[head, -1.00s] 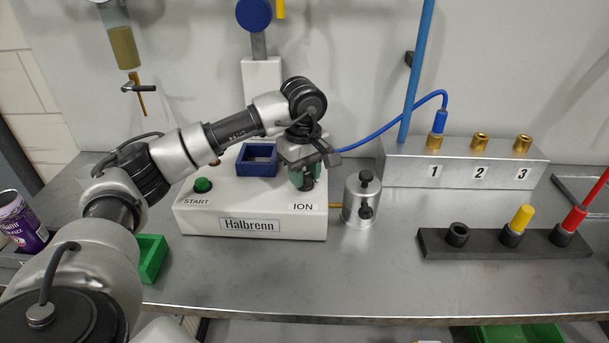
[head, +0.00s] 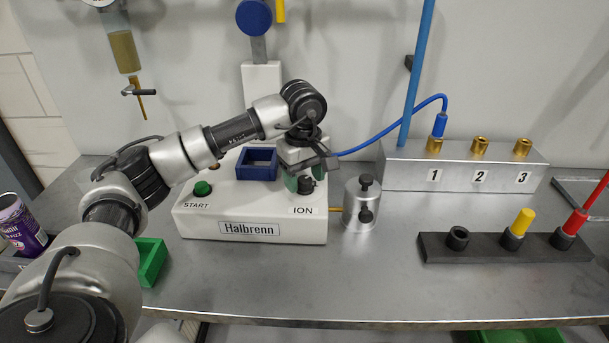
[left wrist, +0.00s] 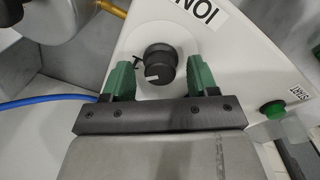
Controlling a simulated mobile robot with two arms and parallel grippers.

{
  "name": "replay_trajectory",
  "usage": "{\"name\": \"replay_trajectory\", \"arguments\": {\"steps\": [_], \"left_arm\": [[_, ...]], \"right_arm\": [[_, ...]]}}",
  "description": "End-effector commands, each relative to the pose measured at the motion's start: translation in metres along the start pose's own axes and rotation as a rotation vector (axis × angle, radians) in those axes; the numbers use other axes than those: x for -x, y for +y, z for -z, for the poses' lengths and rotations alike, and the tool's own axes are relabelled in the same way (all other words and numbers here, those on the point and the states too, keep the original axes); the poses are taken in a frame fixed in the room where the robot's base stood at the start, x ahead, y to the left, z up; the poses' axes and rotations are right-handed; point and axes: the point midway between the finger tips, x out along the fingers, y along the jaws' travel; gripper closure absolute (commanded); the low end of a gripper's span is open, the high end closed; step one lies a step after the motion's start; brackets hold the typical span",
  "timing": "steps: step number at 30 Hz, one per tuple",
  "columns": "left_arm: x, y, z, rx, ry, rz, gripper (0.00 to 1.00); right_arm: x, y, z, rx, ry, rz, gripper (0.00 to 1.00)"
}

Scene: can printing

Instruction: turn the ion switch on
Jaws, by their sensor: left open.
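The ION switch is a black round knob (left wrist: 159,64) with a white pointer line, on the white Halbrenn machine (head: 250,200). In the head view the knob (head: 306,185) shows just above the ION label (head: 303,211), partly covered by my gripper. My left gripper (left wrist: 159,82) has green fingers spread apart on either side of the knob, with gaps visible. It is open and points down over the knob; it also shows in the head view (head: 305,182). My right gripper is not in view.
A green START button (head: 202,188) and a blue square holder (head: 257,164) are on the same machine. A metal cylinder (head: 361,205) stands close on its right. A blue cable (head: 385,140) runs to a numbered block (head: 460,165).

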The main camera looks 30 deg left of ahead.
Motion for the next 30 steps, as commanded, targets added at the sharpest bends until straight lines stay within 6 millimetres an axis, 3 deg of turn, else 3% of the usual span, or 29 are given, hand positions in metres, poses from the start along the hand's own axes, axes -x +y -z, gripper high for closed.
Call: {"name": "replay_trajectory", "arguments": {"steps": [7,15,21,30], "left_arm": [[0.016,0.001,0.000,0.000,0.000,-0.003,0.41],[0.071,0.001,0.000,-0.001,0.001,-0.005,0.41],[0.101,0.001,0.000,0.000,0.001,-0.002,0.41],[0.108,0.000,0.000,0.000,0.000,0.000,0.41]], "right_arm": [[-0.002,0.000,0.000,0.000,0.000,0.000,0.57],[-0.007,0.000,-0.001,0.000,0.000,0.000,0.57],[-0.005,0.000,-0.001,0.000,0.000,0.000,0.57],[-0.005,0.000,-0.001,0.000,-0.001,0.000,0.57]]}}
